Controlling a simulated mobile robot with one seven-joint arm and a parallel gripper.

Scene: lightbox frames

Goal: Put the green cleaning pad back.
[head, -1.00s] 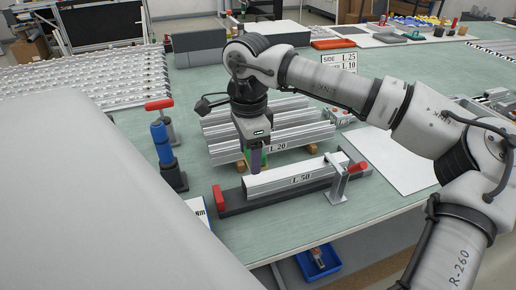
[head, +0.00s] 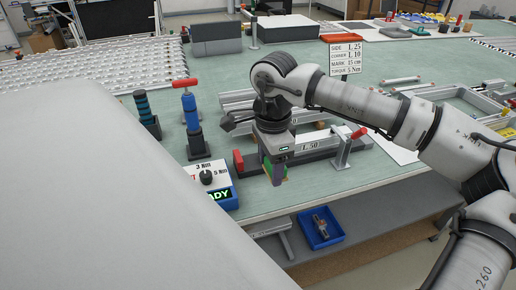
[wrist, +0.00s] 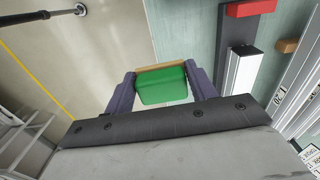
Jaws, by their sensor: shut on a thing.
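My gripper (head: 275,173) is shut on the green cleaning pad, with one dark finger on each side of it. The green pad (wrist: 163,86) has a tan strip along its far edge in the wrist view. In the head view only a little of the pad (head: 267,166) shows beside the fingers. My gripper hangs near the table's front edge, in front of the clamped profile marked L 50 (head: 310,146). In the wrist view the pad lies across the line between green tabletop and floor.
A torque box (head: 211,184) with a dial stands left of my gripper. Two upright tools, one red-handled (head: 190,110), stand behind it. A red-handled clamp (head: 346,145) is to the right. A blue bin (head: 320,230) holding a metal part sits on a lower shelf.

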